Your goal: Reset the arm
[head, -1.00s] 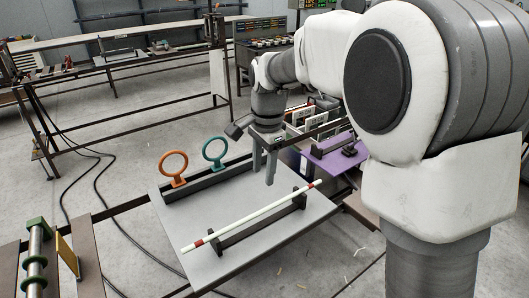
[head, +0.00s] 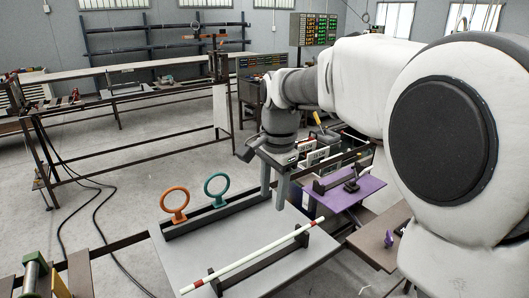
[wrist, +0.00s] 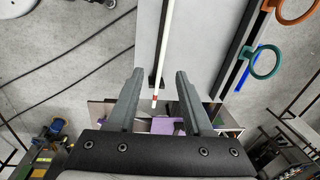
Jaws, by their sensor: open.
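My gripper (head: 274,188) is open and empty above the right part of the grey table. In the wrist view my gripper (wrist: 155,88) shows its two fingers spread apart with nothing held between them. A white rod (head: 245,258) with red bands near its ends rests on a dark stand on the table, in front of my gripper and apart from it. The rod also shows in the wrist view (wrist: 164,45), below and beyond the fingers.
An orange ring (head: 175,201) and a teal ring (head: 216,186) stand on a dark bar at the back of the grey table (head: 175,258). A purple surface (head: 365,187) with a dark holder lies to the right. Dark cables cross the floor at left.

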